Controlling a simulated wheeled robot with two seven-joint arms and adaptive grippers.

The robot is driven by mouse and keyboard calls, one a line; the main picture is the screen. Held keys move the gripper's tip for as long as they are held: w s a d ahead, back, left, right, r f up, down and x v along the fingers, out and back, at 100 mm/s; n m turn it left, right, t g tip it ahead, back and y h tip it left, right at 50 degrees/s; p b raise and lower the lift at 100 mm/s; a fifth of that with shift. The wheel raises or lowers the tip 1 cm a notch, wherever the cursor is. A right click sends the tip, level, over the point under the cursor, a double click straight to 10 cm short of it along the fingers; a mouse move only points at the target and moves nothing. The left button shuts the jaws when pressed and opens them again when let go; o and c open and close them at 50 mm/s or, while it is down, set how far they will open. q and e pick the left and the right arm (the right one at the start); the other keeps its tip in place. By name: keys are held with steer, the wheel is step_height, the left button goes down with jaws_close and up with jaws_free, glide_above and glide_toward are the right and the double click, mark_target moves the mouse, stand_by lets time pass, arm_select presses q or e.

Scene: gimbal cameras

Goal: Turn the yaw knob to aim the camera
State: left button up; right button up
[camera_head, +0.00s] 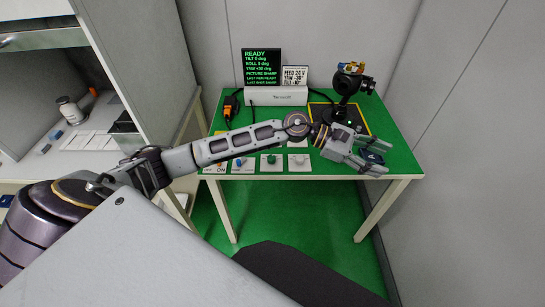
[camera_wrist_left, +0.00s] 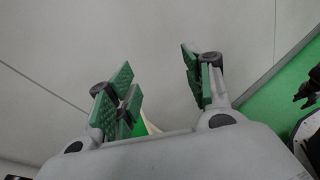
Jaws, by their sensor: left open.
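The gimbal camera (camera_head: 350,86) stands upright at the back right of the green table. Several knobs sit along the table's front edge, including a blue knob (camera_head: 239,162) and a green knob (camera_head: 271,159); their labels are too small to read, so I cannot tell which is yaw. The screen (camera_head: 262,68) reads READY, tilt 0, roll 0, yaw +30. The card (camera_head: 295,76) reads yaw -30, tilt -10. My left gripper (camera_head: 377,161) is open and empty over the table's front right; its spread fingers also show in the left wrist view (camera_wrist_left: 160,88). My right gripper is out of view.
A white box (camera_head: 276,96) stands below the screen. A black pad with a yellow border (camera_head: 322,111) lies under the camera. My left forearm crosses above the table and hides part of it. A grey wall (camera_head: 450,110) rises close on the right. A shelf unit stands at left.

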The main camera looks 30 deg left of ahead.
arm_select(q)
steer(key=a+f+m+g+y, duration=0.2)
steer(key=a+f+m+y, duration=0.3)
steer(key=a+f, duration=0.1)
steer(key=w+a+m+g+y, duration=0.1)
steer(key=a+m+y, duration=0.4)
steer(key=a, duration=2.2)
steer(key=w+y, duration=0.1)
steer(key=y, duration=0.4)
steer(key=shift+w+f+y, duration=0.2)
steer(key=shift+f+y, duration=0.15)
steer(key=shift+y, duration=0.05)
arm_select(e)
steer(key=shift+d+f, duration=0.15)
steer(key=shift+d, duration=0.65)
arm_select(q)
steer(key=shift+a, duration=0.1)
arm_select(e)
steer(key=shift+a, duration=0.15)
